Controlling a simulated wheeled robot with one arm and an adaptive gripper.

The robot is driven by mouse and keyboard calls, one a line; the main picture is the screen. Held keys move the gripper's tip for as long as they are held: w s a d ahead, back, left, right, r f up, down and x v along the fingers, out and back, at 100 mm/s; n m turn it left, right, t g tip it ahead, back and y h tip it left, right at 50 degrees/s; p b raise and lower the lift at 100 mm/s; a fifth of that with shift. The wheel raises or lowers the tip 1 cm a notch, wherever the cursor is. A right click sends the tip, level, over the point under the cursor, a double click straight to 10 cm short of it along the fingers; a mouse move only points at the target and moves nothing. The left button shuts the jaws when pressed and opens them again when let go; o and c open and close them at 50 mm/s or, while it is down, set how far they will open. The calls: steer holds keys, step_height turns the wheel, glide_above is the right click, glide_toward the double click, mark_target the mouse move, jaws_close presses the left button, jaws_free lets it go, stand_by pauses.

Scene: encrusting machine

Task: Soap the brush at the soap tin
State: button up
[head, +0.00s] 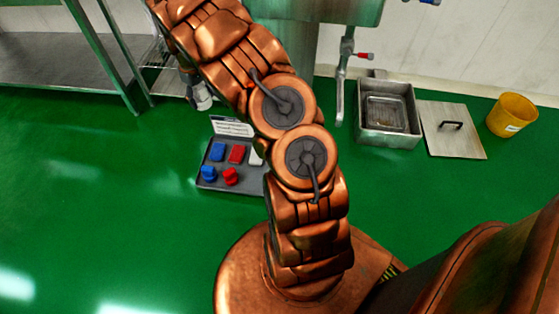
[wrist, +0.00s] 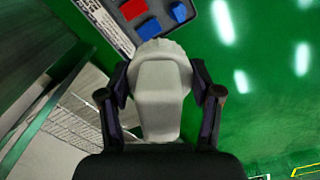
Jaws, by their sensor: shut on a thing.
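My gripper (wrist: 160,100) is shut on a whitish brush-like piece (wrist: 160,85), which fills the space between the two dark fingers in the wrist view. Its lower side is hidden. In the head view my gripper (head: 200,95) shows small at the left of my arm, above the floor and beyond the dark tray. No label marks a soap tin. An open square metal container (head: 360,128) with an inner tray stands on the floor at the right; I cannot tell whether it is the soap tin.
The dark tray (head: 205,184) holds blue, red and white pieces, with a printed sign behind it; my arm hides its right part. A metal lid with a handle (head: 462,146) and a yellow bucket (head: 512,115) stand right. A steel table (head: 60,65) stands left.

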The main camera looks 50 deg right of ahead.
steer(key=s+d+f+n, duration=0.1)
steer(key=s+d+f, duration=0.2)
steer(key=d+f, duration=0.4)
steer(key=s+d+f, duration=0.3)
steer(key=d+f, duration=0.1)
steer(key=f, duration=0.6)
steer(key=s+d+f+b, duration=0.1)
steer(key=s+f, duration=0.3)
steer(key=f, duration=0.4)
steer(key=s+d+f+n+b, duration=0.1)
steer(key=s+d+f+b, duration=0.1)
steer(key=s+f, duration=0.3)
steer(key=s+d+f+n+b, duration=0.1)
steer(key=s+d+f+b, duration=0.1)
steer(key=f, duration=1)
steer(key=shift+s+b, duration=0.5)
steer(key=shift+s, duration=0.7)
steer(key=shift+r, duration=0.1)
steer(key=shift+f, duration=0.55)
step_height(320, 180, up, 7)
steer(key=p, duration=0.7)
steer(key=shift+w, duration=0.1)
